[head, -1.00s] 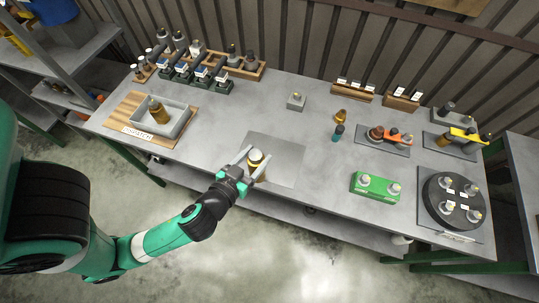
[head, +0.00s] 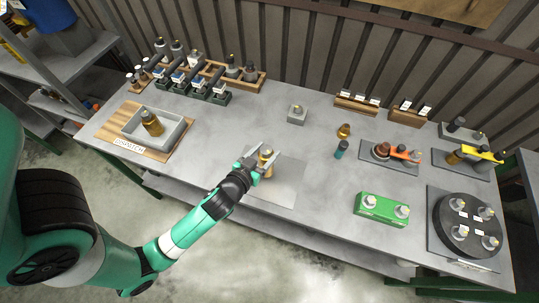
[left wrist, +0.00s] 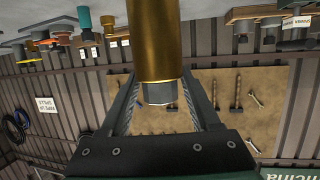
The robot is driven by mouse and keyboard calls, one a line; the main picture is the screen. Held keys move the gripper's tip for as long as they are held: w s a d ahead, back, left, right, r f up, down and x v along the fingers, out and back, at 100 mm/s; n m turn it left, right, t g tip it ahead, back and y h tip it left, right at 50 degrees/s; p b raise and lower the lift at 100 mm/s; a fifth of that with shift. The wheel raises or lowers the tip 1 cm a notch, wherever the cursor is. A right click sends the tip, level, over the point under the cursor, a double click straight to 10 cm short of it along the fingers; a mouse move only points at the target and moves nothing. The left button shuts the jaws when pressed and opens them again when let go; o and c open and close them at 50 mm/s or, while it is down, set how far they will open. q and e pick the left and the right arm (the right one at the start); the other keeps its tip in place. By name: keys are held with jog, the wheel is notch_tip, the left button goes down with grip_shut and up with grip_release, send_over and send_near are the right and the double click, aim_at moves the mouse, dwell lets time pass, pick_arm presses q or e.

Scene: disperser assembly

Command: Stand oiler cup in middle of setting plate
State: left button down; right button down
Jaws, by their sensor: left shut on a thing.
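The oiler cup (head: 267,153), a brass-coloured cylinder, is between the fingers of my left gripper (head: 262,160). In the left wrist view its gold body (left wrist: 155,40) runs up from the shut fingers, with a grey hex end (left wrist: 160,93) pointing down in that picture. It looks roughly upright in the head view. The setting plate (head: 284,188) is a flat, light grey square on the bench. The cup is over or on the plate's back left part; I cannot tell if it touches, as my gripper hides its base. My right gripper is not in view.
A green block (head: 382,209) with two fittings and a round black turntable (head: 467,226) stand to the right. A teal bottle (head: 341,149) and a small brass part (head: 344,130) are behind right. A grey tray (head: 136,122) holds another brass cup at left. The plate's right part is clear.

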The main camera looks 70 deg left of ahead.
pick_arm(q)
jog(key=shift+w+a+r, duration=0.1)
jog(key=f+b, duration=0.3)
jog(key=f, duration=0.1)
jog(key=shift+w+a+f+b, duration=0.1)
jog(key=shift+w+a+b, duration=0.15)
jog(key=shift+a+b, duration=0.15)
jog(key=shift+s+d, duration=0.1)
jog(key=shift+d, duration=0.1)
jog(key=shift+c, duration=0.6)
grip_release()
jog(key=shift+f, duration=0.1)
